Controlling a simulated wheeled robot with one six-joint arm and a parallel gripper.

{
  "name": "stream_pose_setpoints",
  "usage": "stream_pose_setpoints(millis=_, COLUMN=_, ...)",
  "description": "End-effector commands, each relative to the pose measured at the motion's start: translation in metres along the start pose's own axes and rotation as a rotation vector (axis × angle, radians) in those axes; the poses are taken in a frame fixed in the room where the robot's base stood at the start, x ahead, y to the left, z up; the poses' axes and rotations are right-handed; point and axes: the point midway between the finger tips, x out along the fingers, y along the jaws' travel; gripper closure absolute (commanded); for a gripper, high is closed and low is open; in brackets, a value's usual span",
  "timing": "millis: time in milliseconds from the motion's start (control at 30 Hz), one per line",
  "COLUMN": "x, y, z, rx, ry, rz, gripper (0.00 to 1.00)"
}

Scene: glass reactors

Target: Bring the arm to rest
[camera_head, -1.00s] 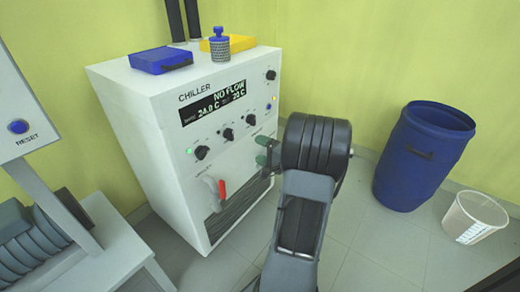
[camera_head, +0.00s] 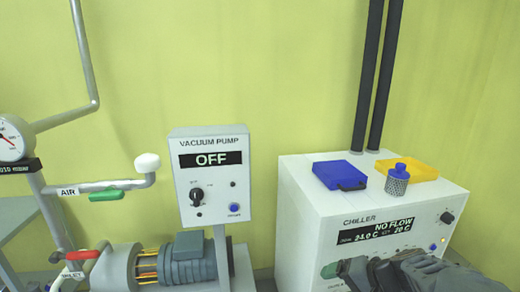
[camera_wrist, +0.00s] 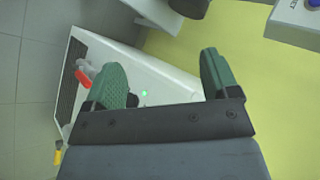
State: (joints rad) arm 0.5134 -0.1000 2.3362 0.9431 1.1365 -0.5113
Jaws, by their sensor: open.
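My gripper (camera_wrist: 163,82) is open and empty, with its two green fingers wide apart in the wrist view. Behind them are the white chiller (camera_wrist: 142,62), shown tilted, and the yellow-green wall. In the head view, my arm (camera_head: 425,275) shows at the bottom right, in front of the lower part of the chiller (camera_head: 310,222).
The chiller display (camera_head: 375,231) reads NO FLOW. A blue case (camera_head: 338,174), a capped bottle (camera_head: 397,180) and a yellow tray (camera_head: 420,171) are on top. Left are the vacuum pump box (camera_head: 210,180), reading OFF, its motor (camera_head: 190,258), and pipes with a green-handled valve (camera_head: 110,196).

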Motion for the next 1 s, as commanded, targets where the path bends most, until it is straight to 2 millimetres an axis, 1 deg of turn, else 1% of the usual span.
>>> stream_pose_setpoints(millis=33, x=-0.023, y=-0.036, z=0.020, rx=-0.070, ry=-0.038, rz=0.094, gripper=0.19)
stream_pose_setpoints(millis=100, x=-0.038, y=-0.055, z=0.043, rx=-0.156, ry=-0.070, rz=0.228, gripper=0.19)
stream_pose_setpoints(millis=233, x=-0.069, y=-0.082, z=0.068, rx=-0.315, ry=-0.066, rz=0.436, gripper=0.19)
stream_pose_setpoints(millis=300, x=-0.085, y=-0.094, z=0.076, rx=-0.393, ry=-0.045, rz=0.520, gripper=0.19)
stream_pose_setpoints(millis=400, x=-0.104, y=-0.109, z=0.082, rx=-0.487, ry=-0.004, rz=0.607, gripper=0.19)
stream_pose_setpoints(millis=500, x=-0.117, y=-0.119, z=0.084, rx=-0.556, ry=0.035, rz=0.662, gripper=0.19)
stream_pose_setpoints(millis=633, x=-0.127, y=-0.125, z=0.084, rx=-0.608, ry=0.067, rz=0.700, gripper=0.19)
stream_pose_setpoints(millis=1000, x=-0.129, y=-0.126, z=0.084, rx=-0.625, ry=0.079, rz=0.712, gripper=0.19)
